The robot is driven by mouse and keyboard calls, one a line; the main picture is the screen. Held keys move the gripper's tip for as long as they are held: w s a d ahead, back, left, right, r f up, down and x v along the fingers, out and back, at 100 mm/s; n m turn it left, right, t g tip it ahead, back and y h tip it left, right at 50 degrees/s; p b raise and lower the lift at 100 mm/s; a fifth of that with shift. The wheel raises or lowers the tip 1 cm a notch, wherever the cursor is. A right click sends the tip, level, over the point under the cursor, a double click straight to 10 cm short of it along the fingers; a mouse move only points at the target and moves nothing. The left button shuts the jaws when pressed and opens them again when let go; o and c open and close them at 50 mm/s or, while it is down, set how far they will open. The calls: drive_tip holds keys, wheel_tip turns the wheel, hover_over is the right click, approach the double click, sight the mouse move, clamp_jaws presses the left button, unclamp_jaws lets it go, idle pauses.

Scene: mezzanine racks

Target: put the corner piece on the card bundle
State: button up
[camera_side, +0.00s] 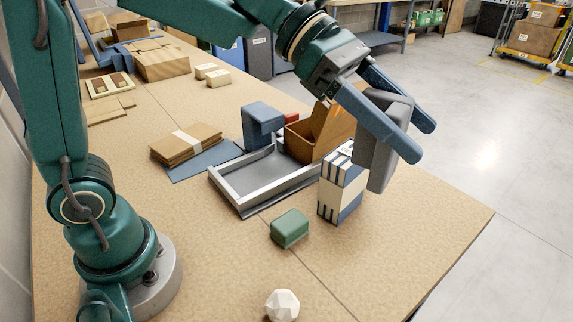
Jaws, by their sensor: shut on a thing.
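My gripper (416,139) has two blue fingers and is shut on a dark grey piece (380,168). The near finger crosses it and hides part of its shape, so I cannot tell for sure that it is the corner piece. It is at the right, beside the blue-and-white striped block (342,187); I cannot tell whether they touch. The card bundle (187,144) looks to be the stack of brown cards with a pale band. It lies on a blue mat (214,160) at left of centre, well away from my gripper.
A grey tray (233,196), a blue angular block (262,124) and an open brown box (302,149) stand between the bundle and my gripper. A green block (289,228) and white faceted ball (283,305) are nearer. The table's front right is clear.

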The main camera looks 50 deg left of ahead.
drive_tip(key=a+f+n+t+y, duration=0.1)
drive_tip(key=a+n+t+y, duration=0.2)
drive_tip(key=a+n+y, duration=1.2)
drive_tip(key=a+f+n+t+y, duration=0.15)
drive_tip(key=a+n+y, duration=0.45)
drive_tip(key=a, duration=1.7)
drive_tip(key=s+a+f+n+g+y, duration=0.2)
drive_tip(key=s+a+f+n+g, duration=0.1)
drive_tip(key=s+a+n+g, duration=1.3)
drive_tip(key=shift+w+a+f+t, duration=0.25)
drive_tip(key=shift+w+f+t, duration=0.25)
drive_tip(key=shift+w+f, duration=1)
drive_tip(key=shift+w+a+f+t, duration=0.2)
drive_tip(key=shift+w+f+t, duration=0.5)
drive_tip(key=shift+f, duration=1.45)
drive_tip(key=shift+w+a+f+t, duration=0.3)
drive_tip(key=shift+w+f, duration=1)
drive_tip(key=shift+f, duration=0.55)
drive_tip(key=shift+f, duration=0.1)
